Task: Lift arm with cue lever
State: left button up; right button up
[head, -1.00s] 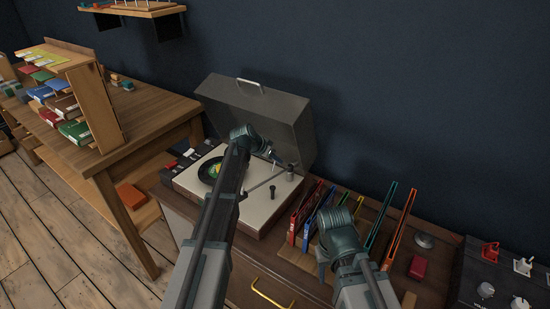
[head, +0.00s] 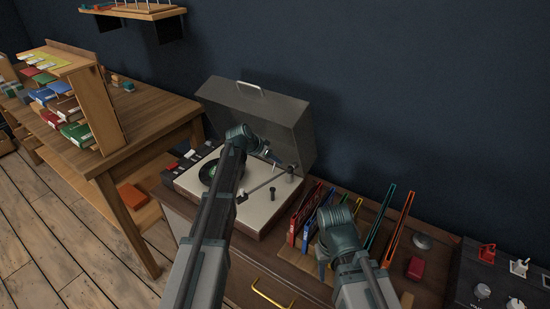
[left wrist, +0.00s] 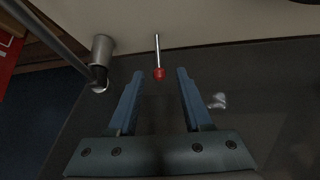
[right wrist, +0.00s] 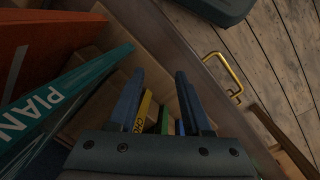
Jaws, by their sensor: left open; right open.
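The turntable (head: 255,215) stands on the cabinet with its grey lid open, and a dark record (head: 207,172) lies on it. The tonearm (head: 262,186) lies across the deck's right part; its tube and silver pivot (left wrist: 103,48) show in the left wrist view. The cue lever (left wrist: 158,72), a thin metal rod with a red tip, lies between the fingers of my left gripper (left wrist: 154,74). The gripper is open, with a gap on both sides. In the head view my left gripper (head: 277,160) is small near the pivot. My right gripper (right wrist: 159,75) is open and empty above the record rack.
Upright sleeves (head: 305,212) stand in a rack right of the turntable. In the right wrist view a teal sleeve (right wrist: 60,100) is close beside the right gripper. The open lid (head: 265,115) rises behind the left gripper. A control box (head: 500,280) is at far right.

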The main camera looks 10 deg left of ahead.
pick_arm(q)
jog(key=p+v, duration=0.8)
jog(key=v, duration=0.3)
jog(key=shift+r, duration=0.2)
jog(key=shift+s, duration=0.1)
jog(key=s+d+f+n+g+y, duration=0.1)
jog(key=s+d+f+n+g, duration=0.1)
jog(key=s, duration=0.7)
jog(key=s+d+f+n+g+y, duration=0.1)
jog(key=s+d+n+g+y, duration=0.1)
jog(key=s, duration=0.8)
jog(key=s+d+f+n+g+y, duration=0.1)
jog(key=s+d+f+n+g, duration=0.1)
jog(key=s, duration=0.7)
jog(key=s+d+m+g+y, duration=0.1)
jog(key=s+d+m, duration=0.3)
jog(key=d, duration=0.6)
jog(key=shift+s+d+r+y, duration=0.2)
jog(key=shift+s+r+y, duration=0.1)
jog(key=shift+s+y, duration=0.25)
